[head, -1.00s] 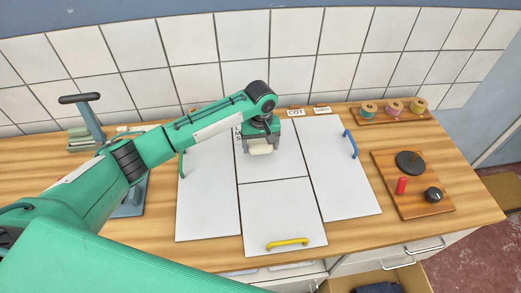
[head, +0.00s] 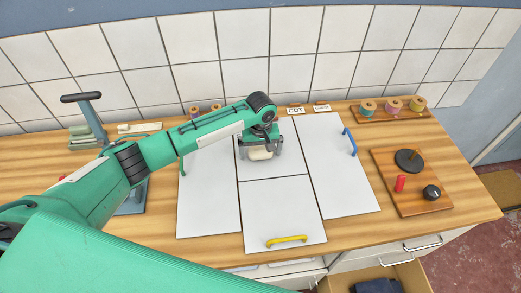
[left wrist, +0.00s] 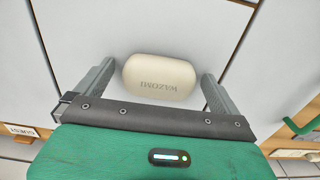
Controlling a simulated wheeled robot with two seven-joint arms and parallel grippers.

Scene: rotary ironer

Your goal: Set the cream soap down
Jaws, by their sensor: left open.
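The cream soap (head: 260,155) is a rounded bar with stamped lettering. It rests on the upper middle white panel of the worktop and also shows in the left wrist view (left wrist: 160,78). My left gripper (head: 261,150) is over it. In the left wrist view the left gripper's fingers (left wrist: 158,90) are open, one on each side of the soap, with a visible gap on both sides. My right gripper is in neither view.
White panels carry a blue handle (head: 350,143) and a yellow handle (head: 287,239). A wooden board (head: 412,190) with a red peg and black knob is at right. A spool rack (head: 420,115) stands at back right.

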